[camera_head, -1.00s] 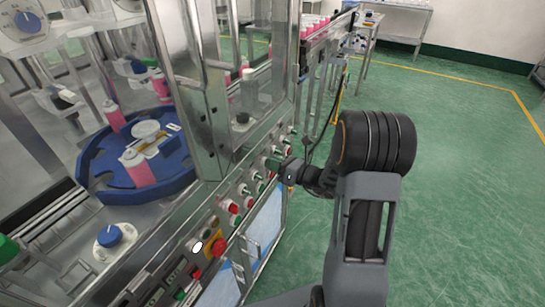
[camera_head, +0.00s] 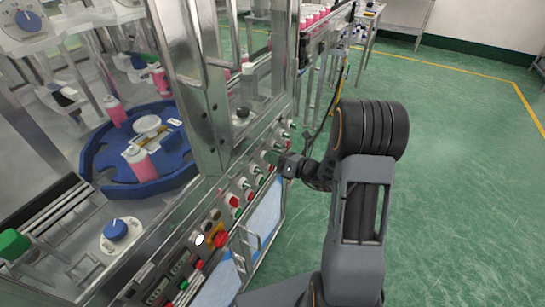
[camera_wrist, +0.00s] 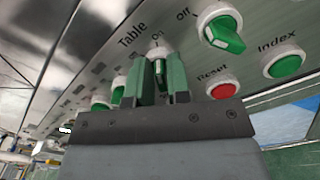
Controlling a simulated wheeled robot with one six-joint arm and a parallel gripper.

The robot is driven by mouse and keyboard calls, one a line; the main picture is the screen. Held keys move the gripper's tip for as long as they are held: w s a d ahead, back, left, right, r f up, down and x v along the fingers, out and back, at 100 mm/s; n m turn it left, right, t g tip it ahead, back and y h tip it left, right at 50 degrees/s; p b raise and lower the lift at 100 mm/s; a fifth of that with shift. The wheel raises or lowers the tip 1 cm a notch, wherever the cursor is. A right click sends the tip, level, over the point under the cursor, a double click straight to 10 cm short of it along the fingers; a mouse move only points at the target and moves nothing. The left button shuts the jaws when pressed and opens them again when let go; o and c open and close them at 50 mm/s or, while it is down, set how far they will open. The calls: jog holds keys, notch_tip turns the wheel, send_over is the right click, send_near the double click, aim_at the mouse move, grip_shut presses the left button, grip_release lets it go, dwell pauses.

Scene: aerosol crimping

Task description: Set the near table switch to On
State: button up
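The near table switch (camera_wrist: 160,67) has a white collar and a green handle. It sits on the sloped metal panel below the words "Table" and "On" in the wrist view. In the head view my gripper (camera_head: 279,161) is at the panel's row of controls and hides the switch.
In the wrist view, another green switch (camera_wrist: 222,33) lies right of my fingers, with a red Reset button (camera_wrist: 223,90) and a green Index button (camera_wrist: 284,63) close by. In the head view, a red emergency button (camera_head: 220,240) is nearer. Open green floor (camera_head: 460,180) lies right.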

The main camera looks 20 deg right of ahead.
jog(key=o, duration=0.3)
jog(key=v, duration=1.4)
dwell(0.3)
